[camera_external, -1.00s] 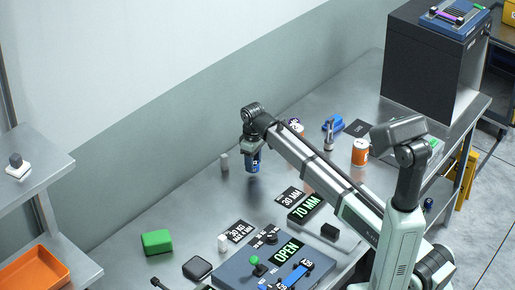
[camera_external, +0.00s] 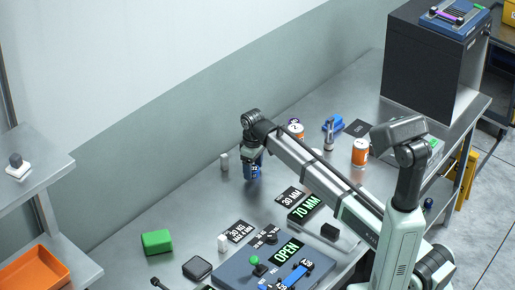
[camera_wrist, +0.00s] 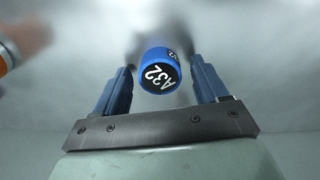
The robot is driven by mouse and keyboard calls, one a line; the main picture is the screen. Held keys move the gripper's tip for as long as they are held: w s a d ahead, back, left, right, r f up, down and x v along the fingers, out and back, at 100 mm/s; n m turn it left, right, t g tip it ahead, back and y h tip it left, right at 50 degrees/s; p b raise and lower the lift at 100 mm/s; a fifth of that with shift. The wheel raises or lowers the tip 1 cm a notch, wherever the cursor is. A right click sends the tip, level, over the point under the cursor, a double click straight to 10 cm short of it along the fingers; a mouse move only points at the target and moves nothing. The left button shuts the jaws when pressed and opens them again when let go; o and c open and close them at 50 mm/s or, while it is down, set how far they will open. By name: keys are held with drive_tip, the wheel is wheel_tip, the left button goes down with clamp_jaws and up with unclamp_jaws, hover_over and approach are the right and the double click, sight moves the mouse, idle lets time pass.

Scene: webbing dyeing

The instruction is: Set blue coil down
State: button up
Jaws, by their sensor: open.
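The blue coil (camera_wrist: 157,72), a blue cylinder with a black end marked A32, stands upright between my gripper's fingers in the wrist view. In the external view the blue coil (camera_external: 255,170) shows below my gripper (camera_external: 253,158), at the bench surface as far as I can tell. My gripper (camera_wrist: 160,85) is open, with a visible gap on each side of the coil. The coil's lower part is hidden in the wrist view.
An orange-labelled can (camera_external: 360,152) and a blue item (camera_external: 333,123) stand to the right. A green block (camera_external: 157,242) and a control panel (camera_external: 240,270) lie nearer the front. Bare steel bench surrounds the coil.

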sight(253, 168)
drive_tip(key=shift+r, duration=0.1)
wheel_tip(253, 168, up, 12)
idle(0.6)
